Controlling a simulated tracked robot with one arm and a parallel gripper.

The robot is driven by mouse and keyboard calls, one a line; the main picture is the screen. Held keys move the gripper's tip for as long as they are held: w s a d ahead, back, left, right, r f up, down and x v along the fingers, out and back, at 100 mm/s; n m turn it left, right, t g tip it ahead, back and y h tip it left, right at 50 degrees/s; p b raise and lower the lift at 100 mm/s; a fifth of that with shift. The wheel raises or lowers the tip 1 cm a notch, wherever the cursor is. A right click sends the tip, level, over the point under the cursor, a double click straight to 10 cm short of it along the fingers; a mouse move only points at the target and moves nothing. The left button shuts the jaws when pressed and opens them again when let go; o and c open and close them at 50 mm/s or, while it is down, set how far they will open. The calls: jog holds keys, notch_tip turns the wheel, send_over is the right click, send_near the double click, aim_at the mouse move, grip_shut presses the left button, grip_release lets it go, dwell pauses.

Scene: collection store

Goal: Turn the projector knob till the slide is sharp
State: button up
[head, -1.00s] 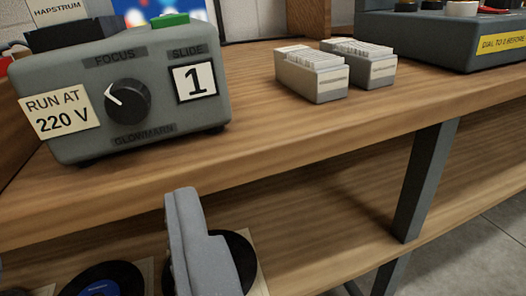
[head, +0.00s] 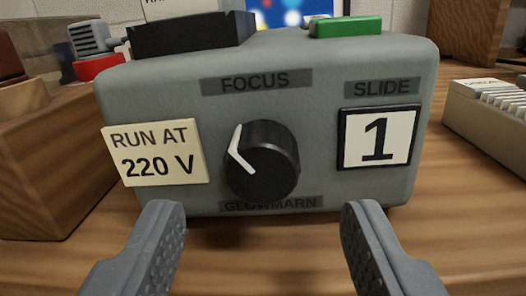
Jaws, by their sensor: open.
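The grey projector (head: 315,140) stands on the wooden shelf straight ahead, its front panel facing me. Its black round focus knob (head: 268,165) sits below the FOCUS label, with a white pointer aimed to the upper left. A slide window (head: 379,138) on the right reads 1. A tag (head: 155,153) on the left reads RUN AT 220 V. My gripper (head: 263,222) is open and empty in front of the projector. Its fingers are wide apart, one on each side of the knob and lower in the picture. The screen (head: 285,12) behind shows only blurred colour patches, largely hidden.
A green button (head: 346,26) is on top of the projector. A wooden box (head: 45,165) stands close on its left. A card tray (head: 490,120) is on the right. A microphone-like object (head: 90,40) with a red base stands behind at left.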

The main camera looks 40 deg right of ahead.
aim_at(262, 163)
jog(key=shift+x, duration=1.5)
jog(key=c, duration=1)
